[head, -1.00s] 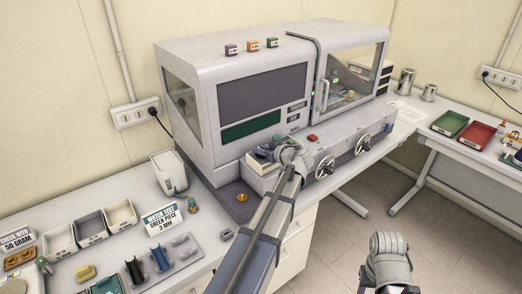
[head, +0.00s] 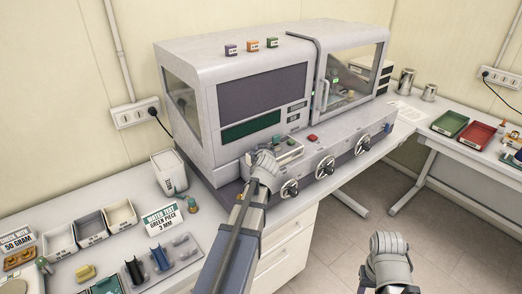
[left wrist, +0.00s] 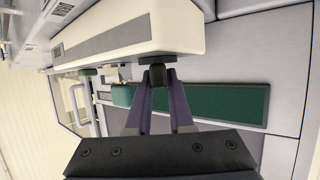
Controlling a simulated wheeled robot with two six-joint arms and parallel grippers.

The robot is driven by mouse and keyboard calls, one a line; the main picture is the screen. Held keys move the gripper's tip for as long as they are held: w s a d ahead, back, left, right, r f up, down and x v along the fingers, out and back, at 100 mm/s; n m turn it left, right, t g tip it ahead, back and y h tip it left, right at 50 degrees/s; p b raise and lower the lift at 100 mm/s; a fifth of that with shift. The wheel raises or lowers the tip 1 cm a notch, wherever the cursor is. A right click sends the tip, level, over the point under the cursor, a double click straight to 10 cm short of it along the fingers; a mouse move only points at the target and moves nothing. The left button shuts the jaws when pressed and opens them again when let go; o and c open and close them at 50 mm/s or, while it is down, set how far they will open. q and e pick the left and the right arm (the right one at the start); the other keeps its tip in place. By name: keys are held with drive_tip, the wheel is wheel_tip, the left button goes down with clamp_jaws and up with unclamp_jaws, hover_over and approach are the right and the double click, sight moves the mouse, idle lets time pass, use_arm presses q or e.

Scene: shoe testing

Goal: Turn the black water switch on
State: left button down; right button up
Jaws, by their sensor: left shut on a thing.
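In the head view my left gripper (head: 262,165) is at the left front of the large grey machine (head: 200,105), by the pale box (head: 288,149). My arm hides the fingertips and the switch there. My right gripper (head: 388,245) is low over the floor, away from the machine; its fingers cannot be made out.
Black-and-silver knobs (head: 325,167) line the machine's front. A red button (head: 312,138) is above them. A white bin (head: 169,173), trays (head: 90,224) and a water test sign (head: 162,219) stand on the left counter. Open floor lies right of the counter.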

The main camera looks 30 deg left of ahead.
use_arm(q)
drive_tip(key=shift+m+t+h, duration=1)
drive_tip(key=shift+m+h, duration=1.4)
drive_tip(key=shift+h, duration=0.2)
drive_tip(key=m+h, duration=0.3)
drive_tip(key=shift+a+h, duration=0.15)
drive_tip(key=shift+h, duration=0.25)
drive_tip(key=shift+m+h, duration=1.1)
drive_tip(key=shift+m+g+h, duration=0.3)
drive_tip(key=shift+m+h, duration=0.2)
drive_tip(key=shift+h, duration=0.1)
drive_tip(key=shift+s+d+f+m+h, duration=0.1)
drive_tip(key=shift+d+m+h, duration=0.15)
drive_tip(key=shift+m+h, duration=0.05)
drive_tip(key=c, duration=0.8)
unclamp_jaws()
drive_tip(key=shift+a, duration=0.1)
